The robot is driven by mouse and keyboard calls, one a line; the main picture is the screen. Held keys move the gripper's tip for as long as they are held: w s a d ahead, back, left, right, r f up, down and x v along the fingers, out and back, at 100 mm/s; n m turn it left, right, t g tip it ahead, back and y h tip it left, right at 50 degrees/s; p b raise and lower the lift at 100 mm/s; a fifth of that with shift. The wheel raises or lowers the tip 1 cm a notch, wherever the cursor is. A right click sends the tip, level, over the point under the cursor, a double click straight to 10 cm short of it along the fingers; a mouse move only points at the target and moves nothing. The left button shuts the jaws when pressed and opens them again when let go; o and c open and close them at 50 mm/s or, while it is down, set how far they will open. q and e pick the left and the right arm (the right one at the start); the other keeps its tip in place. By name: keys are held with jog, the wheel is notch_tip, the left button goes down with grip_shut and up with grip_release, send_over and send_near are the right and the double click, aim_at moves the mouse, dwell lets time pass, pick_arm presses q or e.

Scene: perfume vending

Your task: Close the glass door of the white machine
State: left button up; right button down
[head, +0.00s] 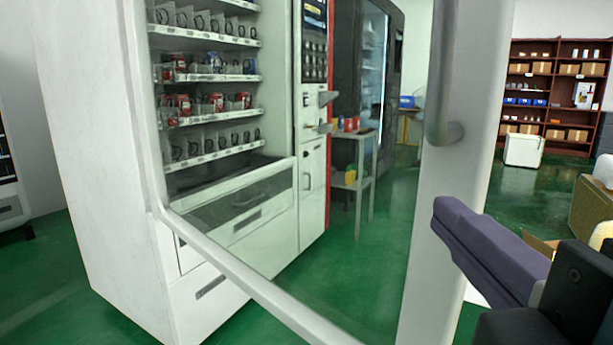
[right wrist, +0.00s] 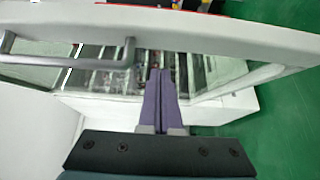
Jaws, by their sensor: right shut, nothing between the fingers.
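The white machine (head: 115,170) stands at the left in the head view, with rows of shelves inside. Its glass door stands wide open, swung out towards me. The white door frame (head: 422,235) crosses the foreground, and I see the machine through the glass. A grey door handle (head: 437,80) is on the frame's upright; the handle (right wrist: 105,60) also shows in the right wrist view. My right gripper (head: 442,218), with purple fingers, is shut and empty beside the upright, below the handle. In the right wrist view its fingertips (right wrist: 160,75) overlap the glass; contact is unclear. My left gripper is out of view.
A small grey table (head: 350,160) with items stands beyond the machine, near a dark cabinet (head: 398,60). A brown shelf unit (head: 555,85) and a white box (head: 524,150) are at the back right. Green floor is open between them.

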aim_at(447, 187)
jog(key=shift+w+d+p, duration=0.5)
jog(key=shift+w+d, duration=1.05)
jog(key=shift+w, duration=0.3)
